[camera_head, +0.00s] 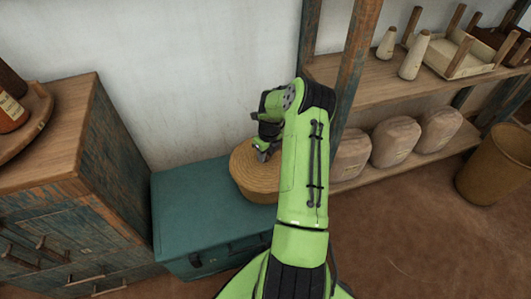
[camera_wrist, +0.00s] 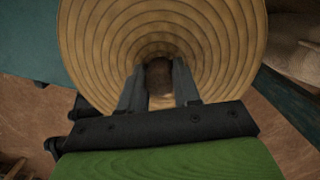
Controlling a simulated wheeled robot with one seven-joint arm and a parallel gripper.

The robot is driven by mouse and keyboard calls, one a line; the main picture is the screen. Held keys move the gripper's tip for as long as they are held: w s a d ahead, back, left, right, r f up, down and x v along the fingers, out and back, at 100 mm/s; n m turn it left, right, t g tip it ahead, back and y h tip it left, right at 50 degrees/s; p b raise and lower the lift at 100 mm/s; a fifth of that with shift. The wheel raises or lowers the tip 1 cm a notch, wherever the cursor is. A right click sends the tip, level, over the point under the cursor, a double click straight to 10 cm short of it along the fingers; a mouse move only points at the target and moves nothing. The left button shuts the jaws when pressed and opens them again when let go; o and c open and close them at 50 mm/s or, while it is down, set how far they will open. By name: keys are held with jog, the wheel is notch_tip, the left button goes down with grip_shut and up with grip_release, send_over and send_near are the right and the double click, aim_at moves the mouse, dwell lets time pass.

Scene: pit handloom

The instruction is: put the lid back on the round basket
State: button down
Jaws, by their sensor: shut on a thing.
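The round basket (camera_head: 262,192) of pale woven coils stands on the teal chest (camera_head: 185,215), partly hidden behind my green arm. Its lid (camera_head: 243,160) is at the top of it, and I see no clear gap between the two, though my arm covers the right side. In the wrist view the lid (camera_wrist: 95,45) fills the upper middle as concentric coiled rings. My gripper (camera_head: 262,152) points down at the lid's middle. In the wrist view my gripper (camera_wrist: 158,88) is shut on the lid's small brown knob (camera_wrist: 158,74), one finger on each side.
A worn wooden cabinet (camera_head: 75,190) stands left of the chest, with a round tray (camera_head: 35,115) of bottles on top. A shelf unit (camera_head: 390,95) at the right holds white cones and several sacks (camera_head: 395,142). A tan bin (camera_head: 490,165) stands far right. The brown floor is clear in front.

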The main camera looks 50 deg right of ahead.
jog(key=shift+c, duration=1.2)
grip_release()
jog(key=shift+r+p, duration=2.7)
jog(key=shift+r, duration=0.85)
grip_shut()
jog(key=shift+f, duration=0.1)
jog(key=shift+f+b, duration=1.35)
jog(key=shift+f, duration=0.55)
